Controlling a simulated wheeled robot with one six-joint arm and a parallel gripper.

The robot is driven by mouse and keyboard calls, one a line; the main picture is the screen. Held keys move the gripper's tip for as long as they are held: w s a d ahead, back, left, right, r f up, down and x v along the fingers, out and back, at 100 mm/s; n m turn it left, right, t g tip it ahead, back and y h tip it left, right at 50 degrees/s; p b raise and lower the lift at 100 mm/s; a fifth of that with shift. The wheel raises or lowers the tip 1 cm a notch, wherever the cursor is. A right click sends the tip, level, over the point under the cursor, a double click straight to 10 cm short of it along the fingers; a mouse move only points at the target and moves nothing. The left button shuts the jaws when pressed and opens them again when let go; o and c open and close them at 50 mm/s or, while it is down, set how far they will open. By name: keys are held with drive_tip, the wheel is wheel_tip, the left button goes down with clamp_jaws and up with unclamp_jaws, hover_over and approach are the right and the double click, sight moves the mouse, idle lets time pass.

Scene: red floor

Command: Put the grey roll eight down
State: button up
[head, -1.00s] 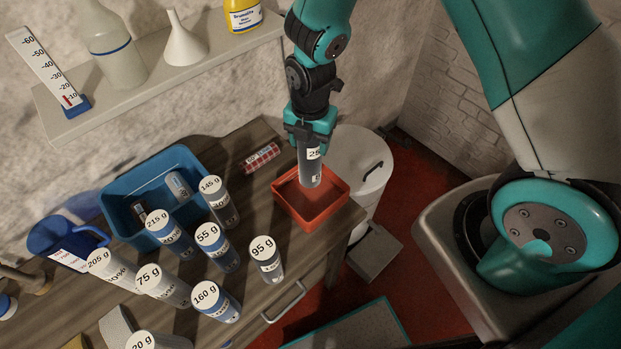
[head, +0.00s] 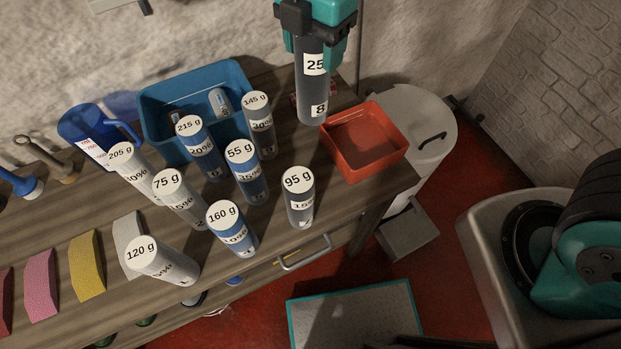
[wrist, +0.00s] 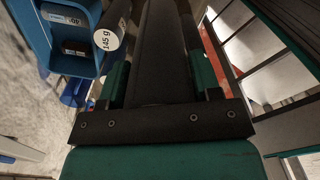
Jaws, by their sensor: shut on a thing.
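The grey roll (head: 311,90) hangs upright in my gripper (head: 310,22) in the head view, with "25" and "8" on its white labels. My gripper is shut on its upper end. The roll is in the air, above and left of the orange-red tray (head: 367,171), and appears apart from it. The tray looks empty. In the wrist view, the dark roll (wrist: 158,50) runs away from between the fingers of my gripper (wrist: 158,90). The roll's far end is cut off there.
Several upright labelled rolls, including the 95 g one (head: 300,205) and the 145 g one (head: 260,130), stand left on the wooden table (head: 330,235). A blue bin (head: 160,95) is behind them. A white waste bin (head: 435,125) stands right of the table.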

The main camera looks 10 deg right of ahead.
drive_tip(key=shift+s+a+r, duration=0.3)
drive_tip(key=shift+s+a, duration=0.25)
drive_tip(key=shift+s, duration=0.1)
wheel_tip(320, 180, down, 19)
drive_tip(key=p, duration=0.4)
drive_tip(key=shift+f, duration=0.15)
drive_tip(key=shift+f, duration=0.15)
drive_tip(key=o, duration=1.3)
